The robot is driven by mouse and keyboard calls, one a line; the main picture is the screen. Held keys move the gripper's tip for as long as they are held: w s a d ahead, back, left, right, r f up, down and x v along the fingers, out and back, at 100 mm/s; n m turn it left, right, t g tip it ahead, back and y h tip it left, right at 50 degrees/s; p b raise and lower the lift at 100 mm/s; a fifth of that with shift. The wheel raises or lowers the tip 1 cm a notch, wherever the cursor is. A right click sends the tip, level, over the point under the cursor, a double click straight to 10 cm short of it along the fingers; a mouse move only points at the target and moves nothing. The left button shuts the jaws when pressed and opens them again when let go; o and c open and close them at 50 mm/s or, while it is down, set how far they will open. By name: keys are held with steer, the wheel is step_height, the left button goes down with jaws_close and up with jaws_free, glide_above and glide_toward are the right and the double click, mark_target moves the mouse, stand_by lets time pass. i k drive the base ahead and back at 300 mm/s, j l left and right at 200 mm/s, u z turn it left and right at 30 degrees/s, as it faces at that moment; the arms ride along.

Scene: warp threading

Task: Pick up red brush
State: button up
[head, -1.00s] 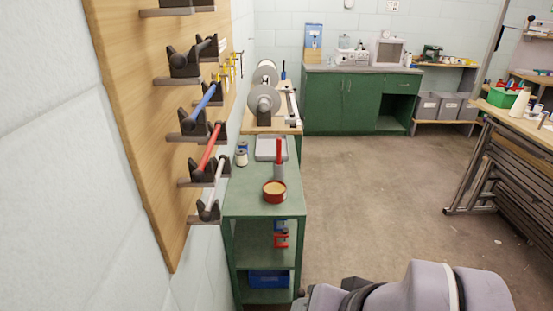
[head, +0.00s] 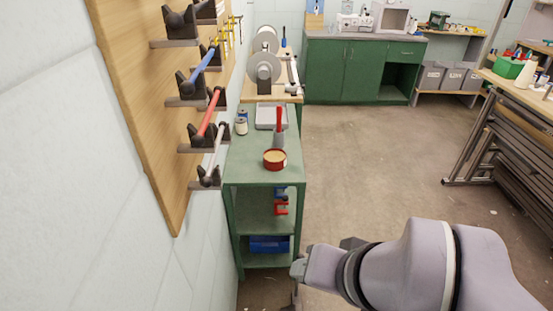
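A red-handled tool (head: 278,124), which looks like the red brush, stands upright on the green cart's top (head: 245,172). Its lower part is grey. It is just behind a round red tin (head: 275,159) with pale tan contents. My gripper (head: 297,279) is at the lower middle of the head view, in front of the cart and lower in the picture than the red tool. It is small and partly hidden by my arm, so its fingers cannot be made out clearly.
Small spools (head: 241,125) and a grey tray (head: 270,116) sit on the cart. A wooden wall panel (head: 135,90) with rod holders rises on the left. A grinder-like machine (head: 265,67) stands behind. Floor to the right is open up to a workbench (head: 520,95).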

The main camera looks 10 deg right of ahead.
mark_target(279, 109)
steer(key=i+l+u, duration=0.1)
steer(key=l, duration=0.25)
steer(key=i+l+u, duration=0.1)
steer(key=l, duration=0.25)
steer(key=i+l+u, duration=0.1)
steer(key=i+l, duration=0.15)
steer(key=l, duration=0.15)
steer(key=i+l, duration=0.15)
steer(key=l, duration=0.2)
steer(key=i+l+u, duration=0.15)
steer(key=l, duration=0.25)
steer(key=i+l+u, duration=0.3)
steer(key=i, duration=0.4)
steer(key=i+l+u, duration=0.3)
steer(key=i+l, duration=0.35)
